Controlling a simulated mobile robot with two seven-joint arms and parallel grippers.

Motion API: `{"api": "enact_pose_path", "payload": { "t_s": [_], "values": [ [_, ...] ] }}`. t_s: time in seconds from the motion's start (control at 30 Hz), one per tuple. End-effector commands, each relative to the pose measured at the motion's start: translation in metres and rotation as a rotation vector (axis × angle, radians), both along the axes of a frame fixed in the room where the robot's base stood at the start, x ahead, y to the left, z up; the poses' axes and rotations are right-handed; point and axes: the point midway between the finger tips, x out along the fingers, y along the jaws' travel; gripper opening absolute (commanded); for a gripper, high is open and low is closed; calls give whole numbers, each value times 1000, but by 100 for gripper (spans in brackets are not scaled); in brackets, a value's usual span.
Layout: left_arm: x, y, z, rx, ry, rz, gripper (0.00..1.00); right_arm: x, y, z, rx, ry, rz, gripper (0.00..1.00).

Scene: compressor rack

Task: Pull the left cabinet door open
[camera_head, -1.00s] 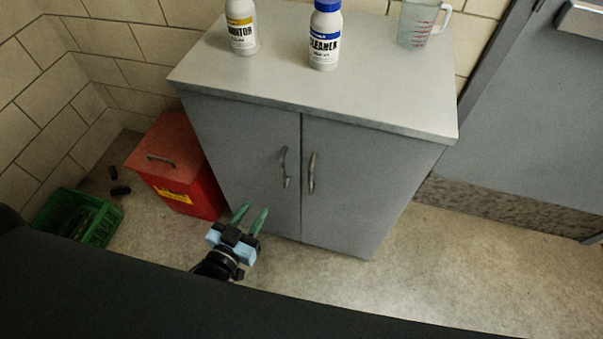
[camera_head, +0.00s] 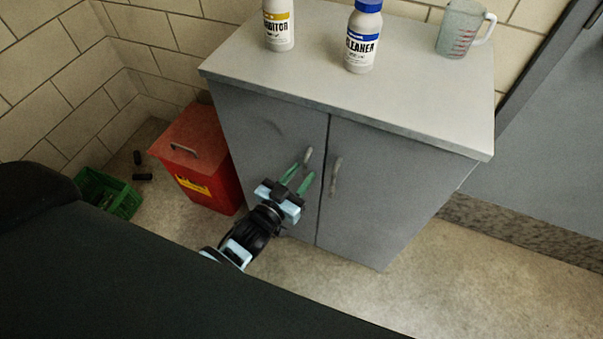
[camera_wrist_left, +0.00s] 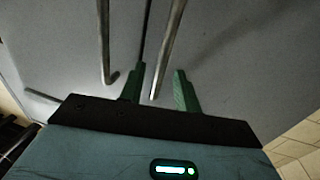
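The grey cabinet's left door (camera_head: 262,128) is shut, level with the right door (camera_head: 385,180) along a thin seam. The left door's curved metal handle (camera_head: 307,157) is near the seam; its lower part is hidden behind my fingers. My left gripper (camera_head: 298,178) is open with green fingers pointing at this handle. In the left wrist view, the end of the left door handle (camera_wrist_left: 168,45) appears between the spread fingertips (camera_wrist_left: 158,84). I cannot tell whether they touch it. The right door's handle (camera_head: 335,177) is beyond the seam. My right gripper is not in view.
An inhibitor bottle (camera_head: 279,28), a cleaner bottle (camera_head: 363,42) and a measuring jug (camera_head: 462,28) stand on the cabinet top. A red bin (camera_head: 205,160) stands close to the cabinet's left side, with a green crate (camera_head: 122,200) beyond it. The floor at right front is clear.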

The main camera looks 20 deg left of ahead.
Motion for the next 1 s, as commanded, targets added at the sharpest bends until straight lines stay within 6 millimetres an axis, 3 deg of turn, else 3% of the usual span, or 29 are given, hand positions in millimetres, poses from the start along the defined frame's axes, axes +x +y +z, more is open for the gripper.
{"api": "enact_pose_path", "payload": {
  "t_s": [0.37,0.63,1.0],
  "values": [
    [8,-2,0,0,1,0,32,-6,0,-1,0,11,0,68],
    [8,-2,0,-1,1,0,1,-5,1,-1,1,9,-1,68],
    [7,-1,0,0,1,-3,0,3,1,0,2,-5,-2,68]
  ]
}}
